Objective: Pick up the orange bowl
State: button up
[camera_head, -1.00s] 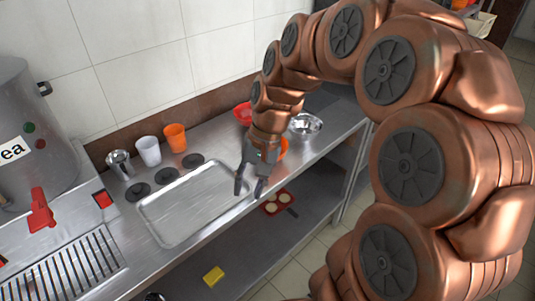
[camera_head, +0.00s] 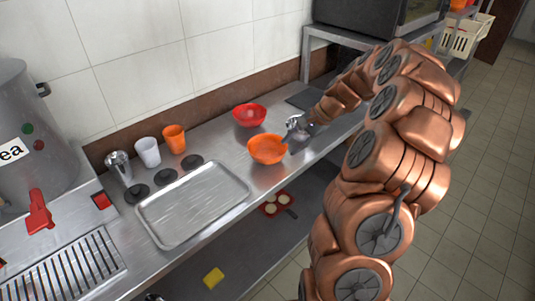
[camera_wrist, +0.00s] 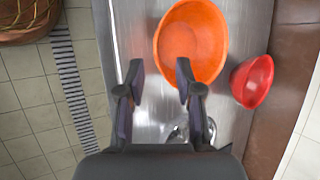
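The orange bowl (camera_head: 267,149) stands upright on the metal counter, between the shallow tray and my gripper. In the wrist view the orange bowl (camera_wrist: 191,42) lies just beyond my fingertips, mostly ahead of the right finger. My gripper (camera_wrist: 158,72) is open, with a clear gap between its two fingers and nothing held. In the head view my gripper (camera_head: 290,132) is at the right side of the bowl, and whether it touches the rim cannot be told.
A red bowl (camera_head: 249,115) stands behind the orange one. A metal tray (camera_head: 193,203), a white cup (camera_head: 148,152) and an orange cup (camera_head: 174,138) are to the left. A shiny metal bowl (camera_wrist: 190,131) is partly hidden by the right finger. The counter's front edge is close.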

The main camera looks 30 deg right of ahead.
aim_at(274, 162)
jog(key=shift+p+x, duration=1.2)
jog(key=shift+x, duration=2.05)
jog(key=shift+s+a, duration=0.1)
grip_shut()
